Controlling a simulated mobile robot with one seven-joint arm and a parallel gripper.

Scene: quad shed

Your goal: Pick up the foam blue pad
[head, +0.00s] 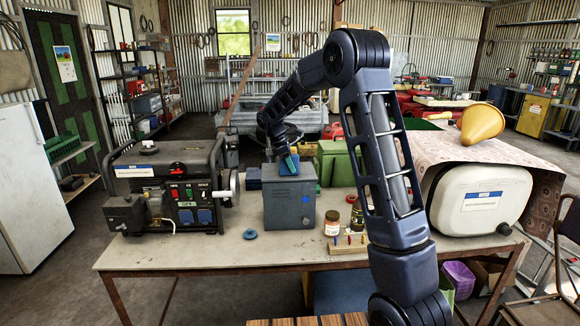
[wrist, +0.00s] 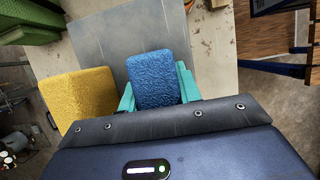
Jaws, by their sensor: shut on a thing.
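The foam blue pad (wrist: 158,78) is a textured block between the two teal fingers of my gripper (wrist: 157,92) in the wrist view. The fingers are shut on its sides. In the head view my gripper (head: 290,164) points down at the top of a grey metal box (head: 290,208), and some of the blue pad (head: 285,168) shows at the fingers. I cannot tell whether the pad touches the box top. A yellow foam pad (wrist: 78,97) lies beside the blue one, on its left in the wrist view.
The box stands on a workbench (head: 160,258). A black generator (head: 180,180) is to its left. A jar (head: 332,223), a small wooden rack with pegs (head: 348,243) and a green container (head: 335,165) are to its right. A large white jerrycan (head: 480,200) stands further right.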

